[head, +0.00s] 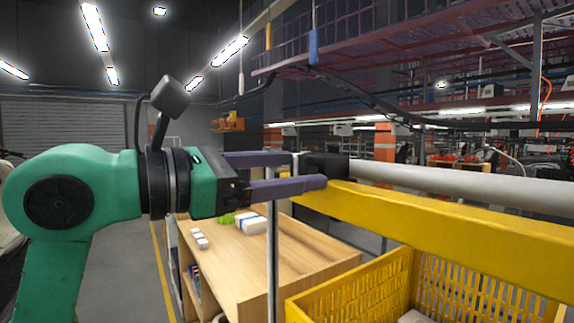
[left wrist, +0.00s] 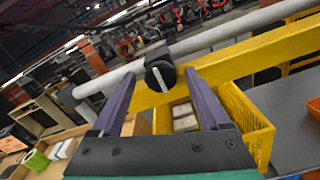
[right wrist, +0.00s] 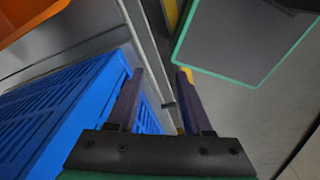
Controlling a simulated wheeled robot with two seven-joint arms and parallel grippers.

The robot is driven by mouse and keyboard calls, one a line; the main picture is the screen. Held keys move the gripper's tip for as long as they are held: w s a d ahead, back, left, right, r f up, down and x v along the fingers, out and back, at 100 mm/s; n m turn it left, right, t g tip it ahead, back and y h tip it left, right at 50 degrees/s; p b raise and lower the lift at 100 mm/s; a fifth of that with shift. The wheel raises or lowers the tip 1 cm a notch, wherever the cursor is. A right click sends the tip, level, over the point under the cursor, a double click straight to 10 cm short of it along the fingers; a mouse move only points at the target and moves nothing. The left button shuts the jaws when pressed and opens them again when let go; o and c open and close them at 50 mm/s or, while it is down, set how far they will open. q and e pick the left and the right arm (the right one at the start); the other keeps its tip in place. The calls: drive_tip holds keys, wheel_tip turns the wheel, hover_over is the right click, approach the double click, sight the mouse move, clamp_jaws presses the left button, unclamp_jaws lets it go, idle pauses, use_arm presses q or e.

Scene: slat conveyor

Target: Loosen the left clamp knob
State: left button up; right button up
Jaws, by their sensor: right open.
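The left clamp knob (head: 328,165) is black and sits at the left end of a pale round rail, by a yellow beam. In the left wrist view the knob (left wrist: 165,66) shows a white line across its face, slightly tilted from upright. My left gripper (head: 308,171) is open, with its two purple fingers pointing at the knob. In the left wrist view the knob lies between the fingertips (left wrist: 159,74), with a gap on each side. My right gripper (right wrist: 160,75) is open and empty, away from the knob and seen only in the right wrist view.
The pale rail (head: 440,178) and yellow beam (head: 450,222) run right from the knob. A yellow crate (head: 350,296) is below. A wooden table (head: 240,268) with small items stands below my left gripper. A blue crate (right wrist: 60,115) is beside my right gripper.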

use_arm(q)
clamp_jaws()
drive_tip(key=shift+n, duration=0.3)
drive_tip(key=n+b, duration=0.1)
drive_tip(key=n, duration=0.3)
drive_tip(key=n+b, duration=0.1)
drive_tip(key=n, duration=0.4)
drive_tip(key=shift+a, duration=0.1)
drive_tip(key=n+b, duration=0.1)
drive_tip(key=n, duration=0.3)
drive_tip(key=shift+w, duration=0.1)
drive_tip(key=shift+n+b, duration=0.55)
drive_tip(key=shift+n, duration=1.65)
